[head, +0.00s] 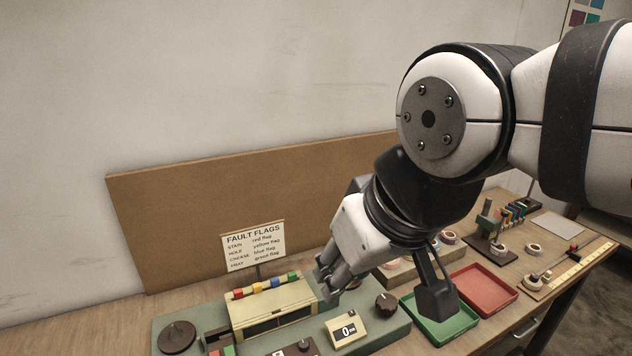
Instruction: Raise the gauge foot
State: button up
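My gripper (333,284) hangs at the centre of the head view, angled down and left above the right part of the green-grey machine base (395,335). Its grey fingers are small and overlap here, so I cannot tell whether they are open or shut. No object shows between them. I cannot pick out the gauge foot for certain. A slim rod with a dark and red end (571,250) lies near a yellow ruler (570,272), further right. Both are well apart from my gripper.
A cream box with several coloured flags (270,304), a counter reading 0 (346,328) and a dark knob (386,304) are near my gripper. Green (462,323) and red (487,285) trays lie right. A fault flags sign (253,245) stands behind. My arm blocks part of the bench.

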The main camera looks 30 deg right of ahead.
aim_at(504, 213)
jog(key=z, duration=1.75)
